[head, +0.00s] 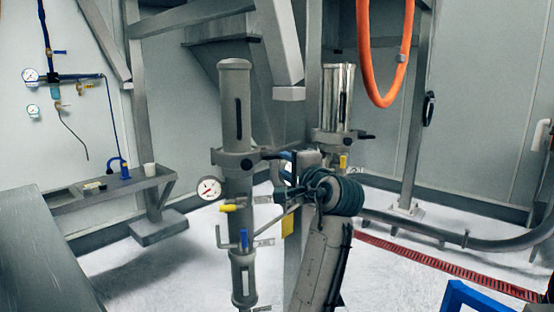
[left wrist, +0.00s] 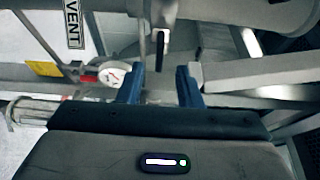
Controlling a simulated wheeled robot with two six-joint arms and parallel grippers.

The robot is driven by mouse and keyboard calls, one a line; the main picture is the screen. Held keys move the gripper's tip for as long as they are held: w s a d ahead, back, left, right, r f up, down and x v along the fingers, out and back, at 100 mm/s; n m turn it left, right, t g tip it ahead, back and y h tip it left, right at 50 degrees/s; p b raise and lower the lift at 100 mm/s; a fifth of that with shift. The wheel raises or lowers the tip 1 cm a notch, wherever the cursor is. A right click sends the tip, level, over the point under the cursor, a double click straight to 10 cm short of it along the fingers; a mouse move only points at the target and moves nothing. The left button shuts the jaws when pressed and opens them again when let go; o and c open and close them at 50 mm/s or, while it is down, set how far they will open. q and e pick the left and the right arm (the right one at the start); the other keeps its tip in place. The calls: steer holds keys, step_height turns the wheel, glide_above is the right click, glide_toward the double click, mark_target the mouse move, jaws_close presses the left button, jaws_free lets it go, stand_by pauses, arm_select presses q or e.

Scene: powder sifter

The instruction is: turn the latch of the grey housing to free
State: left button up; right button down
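The grey housing (head: 236,105) is a tall upright cylinder with a dark slot, left of centre in the head view. A collar rings it, and the latch (head: 268,153), a short black handle, sticks out from the collar's right side. My left gripper (head: 284,171) is just right of the collar, partly hidden by its own wrist and teal cables. In the left wrist view its blue fingers (left wrist: 160,90) are apart with nothing between their tips. A black handle, seemingly the latch (left wrist: 162,48), appears just beyond the gap. I cannot tell whether they touch. My right gripper is not in view.
Below the collar are a gauge (head: 208,188), a yellow valve handle (head: 228,208) and a blue valve handle (head: 244,238). A polished cylinder (head: 338,95) stands behind, to the right. An orange hose (head: 364,55) hangs at upper right. A bench (head: 110,190) is at left.

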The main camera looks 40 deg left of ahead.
mark_target(274, 158)
arm_select(q)
steer(key=x, duration=0.4)
steer(key=shift+w+a, duration=0.1)
steer(key=shift+p+x, duration=0.3)
steer(key=shift+x, duration=0.45)
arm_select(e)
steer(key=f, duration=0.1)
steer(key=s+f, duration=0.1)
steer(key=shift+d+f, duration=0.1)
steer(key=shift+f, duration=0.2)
arm_select(q)
steer(key=shift+c, duration=0.2)
jaws_close()
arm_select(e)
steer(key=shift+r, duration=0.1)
